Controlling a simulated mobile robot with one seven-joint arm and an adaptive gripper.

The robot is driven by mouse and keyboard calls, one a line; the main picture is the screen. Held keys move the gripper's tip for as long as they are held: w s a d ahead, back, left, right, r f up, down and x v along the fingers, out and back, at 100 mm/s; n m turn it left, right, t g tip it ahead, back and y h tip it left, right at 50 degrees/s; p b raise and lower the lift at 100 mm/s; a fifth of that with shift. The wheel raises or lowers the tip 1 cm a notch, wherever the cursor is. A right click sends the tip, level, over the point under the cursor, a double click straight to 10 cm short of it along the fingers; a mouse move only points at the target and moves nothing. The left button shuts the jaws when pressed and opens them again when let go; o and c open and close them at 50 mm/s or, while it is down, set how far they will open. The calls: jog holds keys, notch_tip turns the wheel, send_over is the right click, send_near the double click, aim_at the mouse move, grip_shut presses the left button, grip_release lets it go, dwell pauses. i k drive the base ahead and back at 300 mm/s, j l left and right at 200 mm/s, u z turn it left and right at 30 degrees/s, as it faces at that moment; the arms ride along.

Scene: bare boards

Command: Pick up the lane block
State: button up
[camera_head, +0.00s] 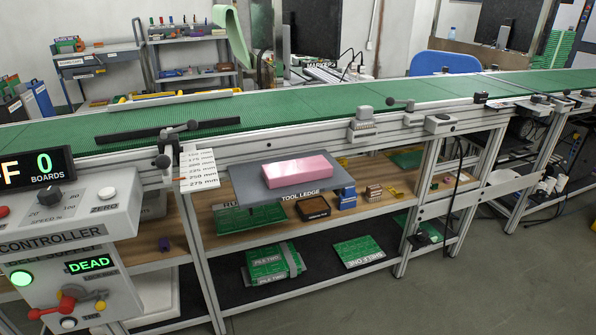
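A pink rectangular block (297,171) lies flat on a grey plate (247,178) that sticks out in front of the conveyor, near the middle of the head view. It is the most block-like thing here, but I can read no label naming it the lane block. A long black bar (165,130) lies along the green conveyor belt (300,105) at the left. My gripper is not in view.
Green boards (275,262) lie lower down. A controller (75,230) stands at the left. The floor (450,290) at the front right is clear.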

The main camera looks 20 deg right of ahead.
aim_at(286, 173)
jog(key=i+l+u, duration=0.2)
jog(key=l, duration=0.95)
jog(key=i+l+u, duration=0.25)
jog(key=l, duration=0.95)
jog(key=l+u, duration=0.2)
jog(key=l, duration=0.95)
